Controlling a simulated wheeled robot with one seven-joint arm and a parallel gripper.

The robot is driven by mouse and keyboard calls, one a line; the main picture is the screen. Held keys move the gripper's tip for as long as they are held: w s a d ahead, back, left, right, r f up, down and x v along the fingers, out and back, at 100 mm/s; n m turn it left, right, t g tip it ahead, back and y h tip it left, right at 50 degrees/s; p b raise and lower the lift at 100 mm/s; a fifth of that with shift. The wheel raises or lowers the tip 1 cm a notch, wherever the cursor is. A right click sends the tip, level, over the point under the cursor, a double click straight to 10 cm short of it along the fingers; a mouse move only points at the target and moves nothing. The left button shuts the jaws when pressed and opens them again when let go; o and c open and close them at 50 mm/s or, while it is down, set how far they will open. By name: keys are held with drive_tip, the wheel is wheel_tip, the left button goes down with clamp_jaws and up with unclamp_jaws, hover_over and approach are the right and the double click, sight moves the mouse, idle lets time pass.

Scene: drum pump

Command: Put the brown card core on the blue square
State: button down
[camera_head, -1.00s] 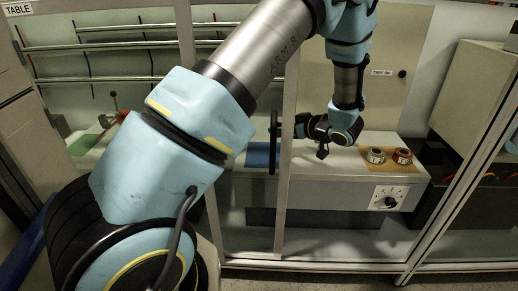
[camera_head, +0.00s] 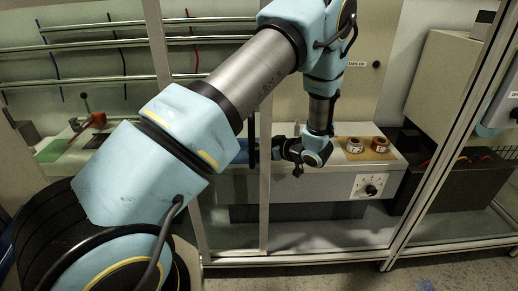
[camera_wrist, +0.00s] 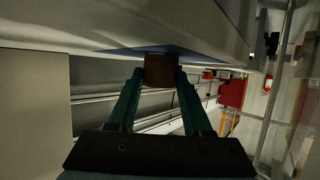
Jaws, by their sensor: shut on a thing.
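My gripper (camera_wrist: 158,98) is shut on the brown card core (camera_wrist: 160,71), which sits between the tips of its two teal fingers. In the head view my gripper (camera_head: 279,146) is low over the counter, partly behind an upright frame post, and the core cannot be made out there. The blue square (camera_head: 239,157) lies on the counter to the left of my gripper, partly hidden by my arm and the posts. In the wrist view the blue square (camera_wrist: 126,51) shows as a thin blue strip right by the core's far end. I cannot tell whether they touch.
A pale roll (camera_head: 354,145) and a red roll (camera_head: 380,145) stand on a tan mat to the right. Upright posts (camera_head: 265,200) stand in front of the counter. A green patch (camera_head: 53,150) and a red-handled part (camera_head: 97,120) are at the left.

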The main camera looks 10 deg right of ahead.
drive_tip(key=shift+f, duration=0.1)
drive_tip(key=shift+c, duration=1.6)
unclamp_jaws()
drive_tip(key=shift+s+d+r, duration=0.15)
drive_tip(key=shift+s+r, duration=0.05)
drive_tip(key=shift+r, duration=0.05)
drive_tip(key=v, duration=1.1)
drive_tip(key=shift+s+p, duration=0.2)
drive_tip(key=shift+p, duration=0.25)
drive_tip(key=shift+r, duration=0.15)
